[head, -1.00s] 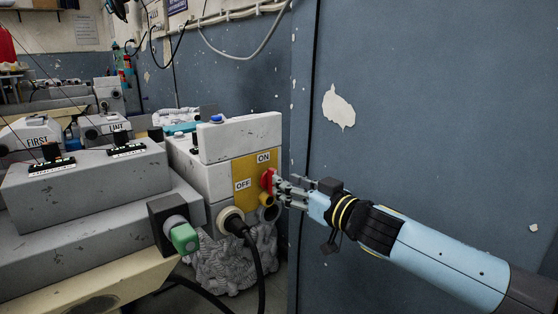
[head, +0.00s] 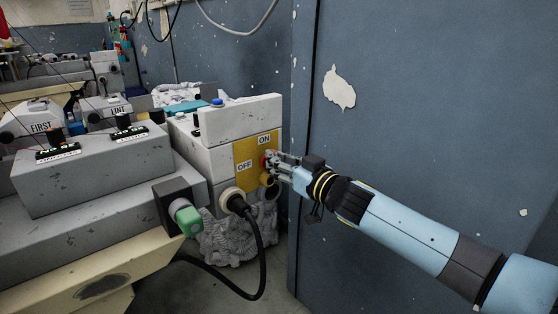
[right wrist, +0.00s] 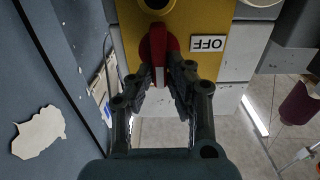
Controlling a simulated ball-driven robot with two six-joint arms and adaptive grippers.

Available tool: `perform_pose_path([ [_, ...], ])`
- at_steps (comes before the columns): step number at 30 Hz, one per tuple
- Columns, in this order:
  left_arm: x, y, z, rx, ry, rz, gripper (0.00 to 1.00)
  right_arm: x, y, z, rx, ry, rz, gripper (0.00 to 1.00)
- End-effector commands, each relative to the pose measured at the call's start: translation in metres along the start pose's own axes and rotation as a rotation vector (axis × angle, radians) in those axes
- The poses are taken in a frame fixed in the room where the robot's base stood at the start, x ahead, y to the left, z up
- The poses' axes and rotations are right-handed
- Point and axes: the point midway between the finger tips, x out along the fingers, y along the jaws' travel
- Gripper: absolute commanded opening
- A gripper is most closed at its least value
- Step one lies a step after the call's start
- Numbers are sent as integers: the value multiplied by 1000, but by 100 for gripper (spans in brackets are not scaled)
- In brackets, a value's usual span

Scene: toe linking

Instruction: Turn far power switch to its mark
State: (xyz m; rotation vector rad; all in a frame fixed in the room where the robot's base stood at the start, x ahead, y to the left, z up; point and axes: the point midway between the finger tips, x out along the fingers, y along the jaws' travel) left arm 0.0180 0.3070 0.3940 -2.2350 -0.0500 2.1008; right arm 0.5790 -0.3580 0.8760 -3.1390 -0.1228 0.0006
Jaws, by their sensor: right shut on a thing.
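The red power switch (head: 266,161) sits on the yellow plate (head: 243,178) of the far grey machine. In the head view my right gripper (head: 271,161) covers most of it. In the right wrist view the red knob (right wrist: 158,45) lies between the fingers of my right gripper (right wrist: 164,82), which is shut on it. Its white stripe (right wrist: 160,76) points down in that picture, not at the OFF label (right wrist: 208,43). In the head view the ON label (head: 264,140) is just above the switch and OFF (head: 245,166) is to its left. My left gripper is out of view.
A yellow round fitting (head: 267,180) is just below the switch. A black plug and cable (head: 238,204) hang at the panel's lower left. A blue wall panel (head: 420,110) stands close on the right. A green knob (head: 188,219) is on the near machine.

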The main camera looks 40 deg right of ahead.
Motion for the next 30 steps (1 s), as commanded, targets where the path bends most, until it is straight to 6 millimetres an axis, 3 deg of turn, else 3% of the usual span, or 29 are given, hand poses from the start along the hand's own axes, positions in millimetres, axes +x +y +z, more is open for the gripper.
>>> perform_pose_path([
  [14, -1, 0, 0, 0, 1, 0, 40, 0, -1, 0, -58, 0, 0, 0],
  [30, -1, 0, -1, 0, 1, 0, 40, 0, -8, 2, -497, 1, 0, 0],
])
